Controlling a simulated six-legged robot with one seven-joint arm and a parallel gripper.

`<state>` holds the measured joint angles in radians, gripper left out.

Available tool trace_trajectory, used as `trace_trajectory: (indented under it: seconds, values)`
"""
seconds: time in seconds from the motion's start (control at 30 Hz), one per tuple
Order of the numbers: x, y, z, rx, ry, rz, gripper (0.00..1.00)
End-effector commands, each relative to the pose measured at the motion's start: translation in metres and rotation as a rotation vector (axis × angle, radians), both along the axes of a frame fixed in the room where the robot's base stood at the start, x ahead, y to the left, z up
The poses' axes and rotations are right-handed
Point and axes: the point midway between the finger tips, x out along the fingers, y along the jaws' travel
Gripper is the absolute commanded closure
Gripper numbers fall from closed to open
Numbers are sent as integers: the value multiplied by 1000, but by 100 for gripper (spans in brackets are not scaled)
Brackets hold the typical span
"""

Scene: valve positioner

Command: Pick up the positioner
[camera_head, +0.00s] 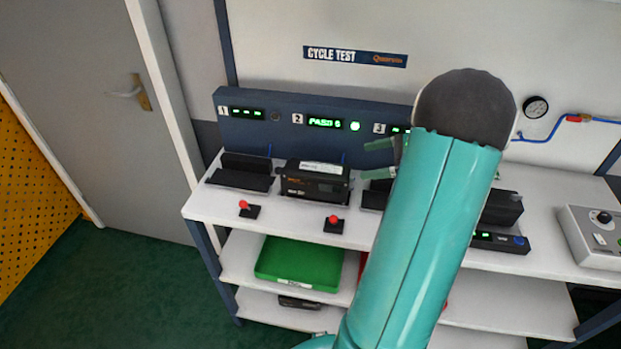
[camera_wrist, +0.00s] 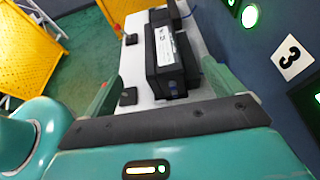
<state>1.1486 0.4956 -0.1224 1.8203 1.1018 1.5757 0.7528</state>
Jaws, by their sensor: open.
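The positioner (camera_head: 315,183) is a black box with a white label on top. It sits in the cradle at station 2 on the white bench. In the wrist view the positioner (camera_wrist: 170,55) lies ahead of my gripper (camera_wrist: 160,72), between the lines of its two green fingers. In the head view my gripper (camera_head: 378,160) is open and empty, to the right of the positioner and apart from it. My teal arm hides part of station 3 and the gripper's body.
The blue panel (camera_head: 262,128) behind has a green display and a lit green lamp at station 2. The station 1 cradle (camera_head: 240,172) is empty. Red-knobbed levers (camera_head: 333,222) stand along the bench front. A green tray (camera_head: 300,265) lies on the shelf below.

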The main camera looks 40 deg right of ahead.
Motion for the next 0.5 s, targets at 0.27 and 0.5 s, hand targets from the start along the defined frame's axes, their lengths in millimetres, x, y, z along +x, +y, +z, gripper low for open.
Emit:
trace_trajectory:
  seconds: [0.27, 0.5]
  values:
    - [36, 31, -20, 0, 0, 0, 7]
    - [56, 44, -30, -2, 0, -1, 7]
